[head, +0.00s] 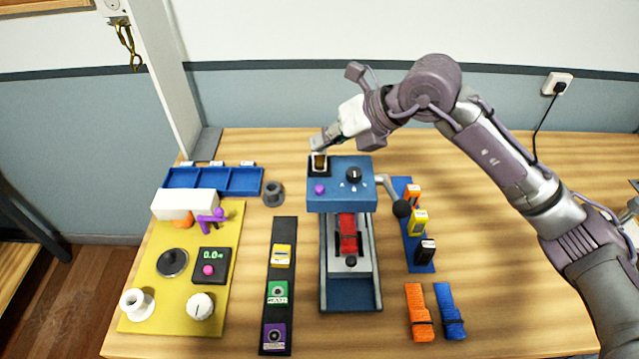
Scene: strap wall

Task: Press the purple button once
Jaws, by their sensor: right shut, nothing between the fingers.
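The purple button (319,189) is a small round knob on the left of the blue machine's (340,201) top face. It is uncovered. My right gripper (318,143) reaches in from the right over the back of the machine. It is shut and empty, with its fingertips pointing left and down. They show just behind a small black-framed holder (319,170), which lies between them and the button in the picture. The gripper appears apart from the button; its exact height is hard to tell. My left gripper is not in view.
A black dial (354,175) sits right of the button, and a lever with a black ball (401,208) sticks out at the machine's right. A grey cup (273,193) and blue tray (211,182) stand left. Bare table (500,290) lies at the right.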

